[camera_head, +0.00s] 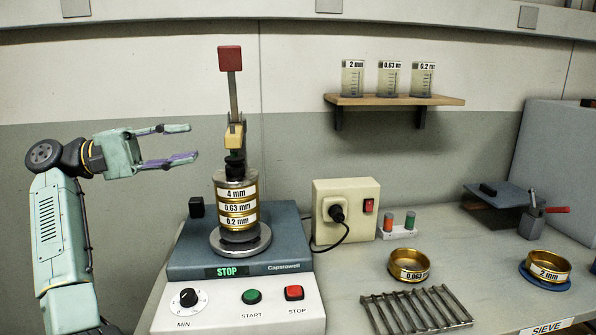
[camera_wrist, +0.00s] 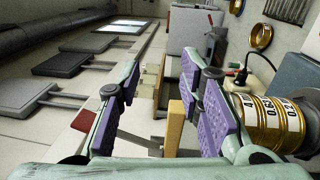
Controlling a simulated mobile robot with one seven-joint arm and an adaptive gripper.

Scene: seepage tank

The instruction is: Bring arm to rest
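My gripper (camera_head: 181,143) is raised at the left in the head view, in front of the wall. Its fingers point right and stand apart with nothing between them. In the wrist view the purple-padded fingers (camera_wrist: 160,105) are also spread. The sieve stack (camera_head: 237,207), labelled 4 mm, 0.63 mm and 0.2 mm, stands upright on the sieve shaker (camera_head: 190,268), to the right of my gripper and apart from it. The stack also shows at the right of the wrist view (camera_wrist: 270,122). The shaker's display reads STOP.
A clamp lever with a red top (camera_head: 230,59) rises above the stack. A wall shelf (camera_head: 395,100) holds three beakers. A power box (camera_head: 345,210), loose sieves (camera_head: 409,265) (camera_head: 547,267) and a metal rack (camera_head: 416,309) are on the bench to the right.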

